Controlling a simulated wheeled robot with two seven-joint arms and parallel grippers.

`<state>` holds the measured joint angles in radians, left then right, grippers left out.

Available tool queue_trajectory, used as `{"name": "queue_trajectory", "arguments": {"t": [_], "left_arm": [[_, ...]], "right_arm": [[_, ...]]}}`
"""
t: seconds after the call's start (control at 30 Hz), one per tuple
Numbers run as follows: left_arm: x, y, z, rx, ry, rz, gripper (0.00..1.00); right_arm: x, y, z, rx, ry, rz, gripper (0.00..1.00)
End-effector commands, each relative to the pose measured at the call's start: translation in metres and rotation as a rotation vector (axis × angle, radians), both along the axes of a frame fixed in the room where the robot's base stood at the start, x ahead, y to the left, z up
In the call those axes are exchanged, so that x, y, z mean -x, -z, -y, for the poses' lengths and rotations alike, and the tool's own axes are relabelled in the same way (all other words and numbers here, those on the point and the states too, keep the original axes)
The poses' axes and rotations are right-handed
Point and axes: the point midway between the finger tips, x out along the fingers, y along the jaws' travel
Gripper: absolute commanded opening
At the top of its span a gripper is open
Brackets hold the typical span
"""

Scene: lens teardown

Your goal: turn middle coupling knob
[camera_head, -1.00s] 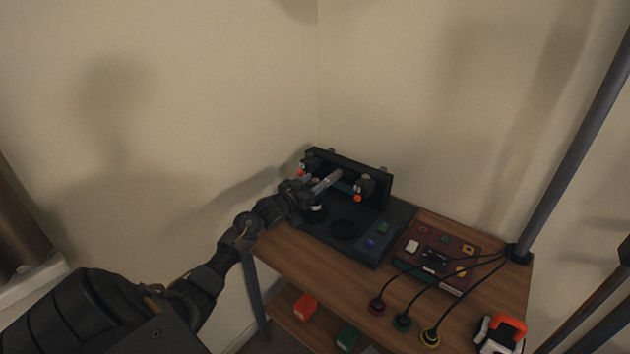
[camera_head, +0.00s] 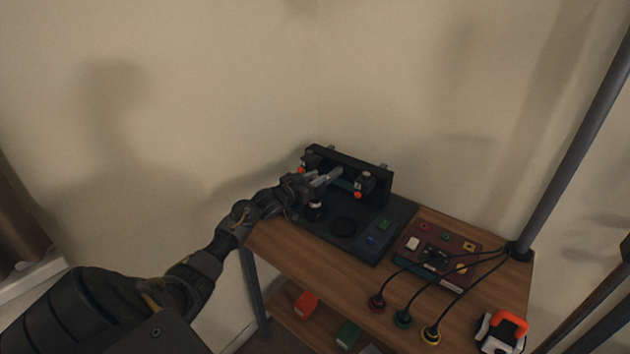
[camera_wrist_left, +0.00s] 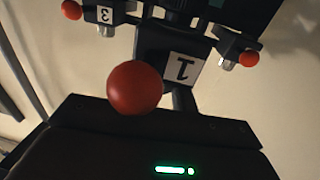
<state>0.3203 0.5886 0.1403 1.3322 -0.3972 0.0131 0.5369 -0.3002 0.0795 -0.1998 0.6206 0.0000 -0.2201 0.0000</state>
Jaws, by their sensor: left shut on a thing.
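The black coupling rig (camera_head: 383,183) stands at the back of the bench, with an orange-red ball-ended knob at its left (camera_head: 301,170) and another at its right (camera_head: 357,195). My left gripper (camera_head: 335,175) reaches from the left to the middle of the rig and is shut on the middle coupling knob, which its fingers mostly hide in the head view. In the left wrist view the middle knob's red ball (camera_wrist_left: 135,88) is close and central, before a block with an upside-down 1 label (camera_wrist_left: 183,69). Side knobs show left (camera_wrist_left: 72,10) and right (camera_wrist_left: 249,58). My right gripper is not in view.
A dark base plate (camera_head: 400,219) with a round recess (camera_head: 343,228) lies before the rig. A dark red board (camera_head: 408,258) is to its right, with cables running to coloured round plugs (camera_head: 403,318). An orange-handled item (camera_head: 510,322) is at the right front. Walls stand close behind.

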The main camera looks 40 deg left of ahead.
Motion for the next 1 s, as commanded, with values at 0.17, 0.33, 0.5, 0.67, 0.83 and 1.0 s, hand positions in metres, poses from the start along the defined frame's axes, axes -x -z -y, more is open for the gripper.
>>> {"name": "queue_trajectory", "arguments": {"t": [0.17,0.33,0.5,0.67,0.83,1.0], "left_arm": [[-0.0003,0.0028,-0.0018,-0.003,0.131,0.001,0.04],[0.0008,0.0001,-0.0004,0.002,0.157,-0.001,0.04],[0.0009,0.0001,-0.0004,0.002,0.155,-0.001,0.04],[0.0009,0.0000,-0.0005,0.002,0.155,-0.001,0.47],[0.0007,0.0000,-0.0004,0.002,0.155,-0.001,0.47],[0.0049,0.0010,-0.0017,0.002,0.154,-0.002,0.47]], "right_arm": [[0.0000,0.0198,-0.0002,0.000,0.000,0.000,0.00],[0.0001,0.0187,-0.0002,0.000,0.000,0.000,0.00],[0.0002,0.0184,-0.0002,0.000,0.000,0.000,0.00],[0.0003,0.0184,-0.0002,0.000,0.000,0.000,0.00],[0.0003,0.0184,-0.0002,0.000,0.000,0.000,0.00],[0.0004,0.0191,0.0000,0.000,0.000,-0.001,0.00]]}}
